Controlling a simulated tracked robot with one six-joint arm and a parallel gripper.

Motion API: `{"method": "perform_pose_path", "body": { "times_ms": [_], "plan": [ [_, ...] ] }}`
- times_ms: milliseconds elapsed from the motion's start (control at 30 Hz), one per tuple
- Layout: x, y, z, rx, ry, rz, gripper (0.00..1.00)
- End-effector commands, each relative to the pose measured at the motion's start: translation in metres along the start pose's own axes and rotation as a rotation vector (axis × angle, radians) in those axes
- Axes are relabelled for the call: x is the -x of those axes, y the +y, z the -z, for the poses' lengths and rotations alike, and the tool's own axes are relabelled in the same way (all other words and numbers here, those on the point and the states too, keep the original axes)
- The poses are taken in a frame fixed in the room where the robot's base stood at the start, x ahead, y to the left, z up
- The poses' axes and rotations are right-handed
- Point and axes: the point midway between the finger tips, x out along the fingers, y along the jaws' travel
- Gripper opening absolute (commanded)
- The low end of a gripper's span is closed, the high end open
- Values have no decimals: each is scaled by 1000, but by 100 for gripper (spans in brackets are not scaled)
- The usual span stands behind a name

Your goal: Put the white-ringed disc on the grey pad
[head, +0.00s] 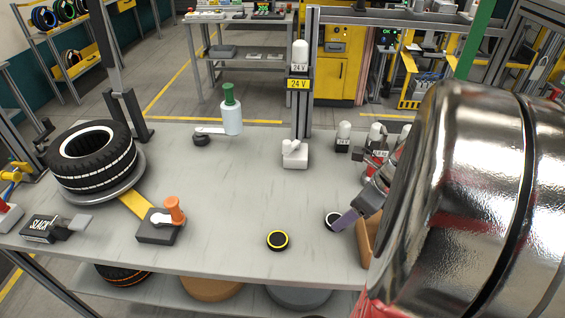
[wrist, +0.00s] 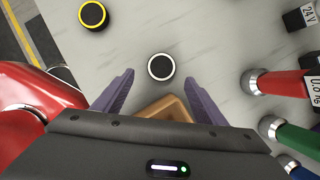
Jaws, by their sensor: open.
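The white-ringed disc (head: 331,221) is small, with a black rim side, and lies flat on the table in front of my gripper. In the wrist view the disc (wrist: 160,67) shows a white ring around a dark face, centred near the fingertips. My gripper (head: 347,219) has purple fingers; in the wrist view (wrist: 161,78) they are spread wide with nothing held between them. Whether the fingertips are level with the disc or above it is unclear. I cannot make out for certain which surface is the grey pad.
A yellow-ringed disc (head: 277,240) lies left of the white-ringed one. A brown wooden box (wrist: 166,108) is under my gripper. A tyre (head: 90,158) rests on a round plate at the left, near an orange-knobbed lever (head: 173,210).

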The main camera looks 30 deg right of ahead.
Motion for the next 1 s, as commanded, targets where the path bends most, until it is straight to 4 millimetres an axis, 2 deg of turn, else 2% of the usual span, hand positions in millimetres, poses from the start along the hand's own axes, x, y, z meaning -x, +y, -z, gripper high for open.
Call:
{"method": "perform_pose_path", "body": {
  "times_ms": [367,800,1000],
  "plan": [
    [-2,0,0,0,0,1,65],
    [-48,-2,-3,-2,0,-2,65],
    [-53,-3,-3,-1,0,2,65]
  ]
}}
